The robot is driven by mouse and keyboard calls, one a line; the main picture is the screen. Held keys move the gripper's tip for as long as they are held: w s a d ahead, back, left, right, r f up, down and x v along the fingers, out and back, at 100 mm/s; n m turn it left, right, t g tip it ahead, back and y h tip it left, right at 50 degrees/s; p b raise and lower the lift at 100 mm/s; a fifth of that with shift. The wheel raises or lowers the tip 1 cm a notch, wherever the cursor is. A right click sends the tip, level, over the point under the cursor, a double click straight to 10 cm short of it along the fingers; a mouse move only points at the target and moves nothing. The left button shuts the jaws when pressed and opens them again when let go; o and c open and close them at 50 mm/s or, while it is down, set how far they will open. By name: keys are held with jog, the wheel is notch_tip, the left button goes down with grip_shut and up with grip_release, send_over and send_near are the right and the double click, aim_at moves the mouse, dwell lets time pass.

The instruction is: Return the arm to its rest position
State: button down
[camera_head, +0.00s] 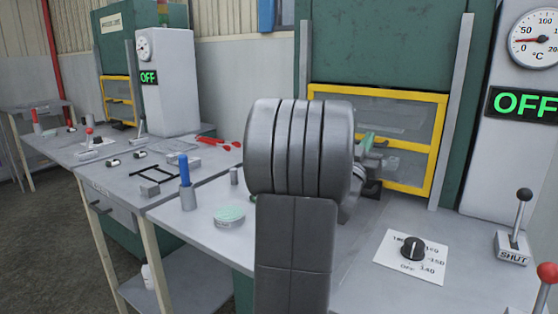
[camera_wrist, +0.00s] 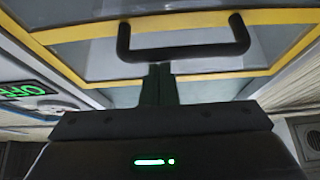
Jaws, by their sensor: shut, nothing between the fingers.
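My arm (camera_head: 295,150) stands upright in the middle of the head view, a grey ribbed joint above a dark link. It hides most of what is behind it, including most of my wrist. In the wrist view my gripper (camera_wrist: 159,72) is shut and empty, its two dark fingers together. The fingertips point toward a black bar handle (camera_wrist: 185,52) on a yellow-framed clear door (camera_wrist: 70,35). They appear just below the bar; I cannot tell whether they touch it. In the head view the yellow-framed door (camera_head: 437,150) is behind and right of my arm.
A grey workbench (camera_head: 205,215) runs across the front, with a blue-handled tool (camera_head: 185,170), a round greenish tin (camera_head: 229,216) and a dial plate (camera_head: 411,258). Levers (camera_head: 515,225) and a red-knobbed lever (camera_head: 546,285) stand at right. A second press stands back left.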

jog(key=s+a+r+p, duration=0.2)
jog(key=s+r+p, duration=0.1)
jog(key=r+p, duration=1.1)
notch_tip(320, 180, up, 4)
jog(key=shift+f+p, duration=0.1)
jog(key=shift+p, duration=0.2)
dwell(0.3)
jog(key=shift+s+a, duration=0.1)
jog(key=shift+a, duration=0.05)
